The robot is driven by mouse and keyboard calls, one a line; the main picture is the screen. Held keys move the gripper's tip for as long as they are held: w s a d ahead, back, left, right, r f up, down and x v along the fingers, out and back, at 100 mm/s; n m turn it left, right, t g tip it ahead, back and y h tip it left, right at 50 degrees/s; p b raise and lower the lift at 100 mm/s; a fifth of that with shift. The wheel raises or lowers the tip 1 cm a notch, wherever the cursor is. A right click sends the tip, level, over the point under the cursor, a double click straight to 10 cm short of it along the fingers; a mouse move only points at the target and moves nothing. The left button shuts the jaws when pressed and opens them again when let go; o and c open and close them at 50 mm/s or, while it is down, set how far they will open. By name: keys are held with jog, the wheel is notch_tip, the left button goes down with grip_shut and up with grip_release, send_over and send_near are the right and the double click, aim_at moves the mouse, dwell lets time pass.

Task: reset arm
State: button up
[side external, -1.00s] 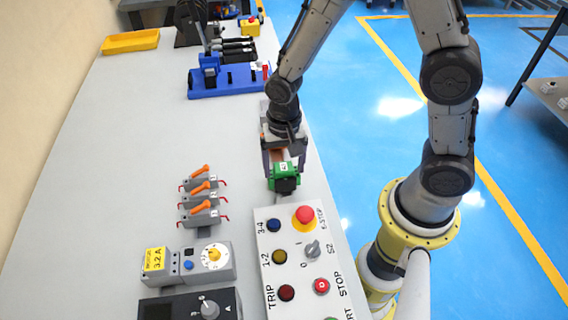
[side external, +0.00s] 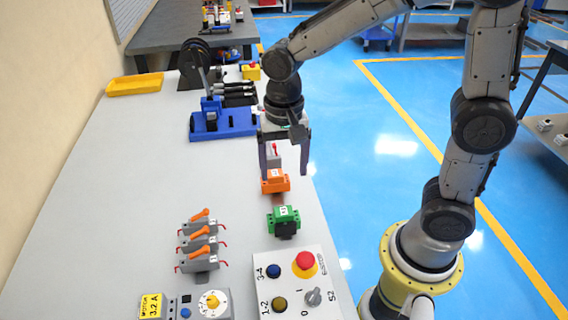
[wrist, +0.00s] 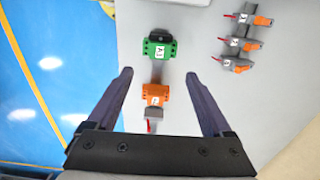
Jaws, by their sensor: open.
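My gripper (side external: 284,158) is open and empty. It hangs above the table near its right edge, over an orange block (side external: 275,182). In the wrist view the orange block (wrist: 155,94) lies between and below my two spread fingers (wrist: 165,90). A green block (side external: 284,221) sits in front of the orange one, apart from my gripper; it also shows in the wrist view (wrist: 159,47). A grey part with a red lever (side external: 273,154) stands behind the orange block, partly hidden by my fingers.
A control box (side external: 296,290) with coloured buttons stands at the front right. Several orange-handled levers (side external: 200,240) sit left of the green block. A blue bender (side external: 221,123) and a yellow tray (side external: 135,85) are farther back. The left of the table (side external: 110,190) is clear.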

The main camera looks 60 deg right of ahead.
jog(key=shift+d+r, duration=0.1)
jog(key=shift+r, duration=0.15)
jog(key=s+d+r+n+t, duration=0.2)
jog(key=s+d+r+n, duration=0.1)
jog(key=s, duration=0.4)
jog(key=s+d+r+n+t, duration=0.3)
jog(key=s+r+n, duration=0.1)
jog(key=s+n, duration=0.2)
jog(key=shift+s+d+r+t, duration=0.15)
jog(key=shift+s+r+t, duration=0.15)
jog(key=shift+s, duration=0.15)
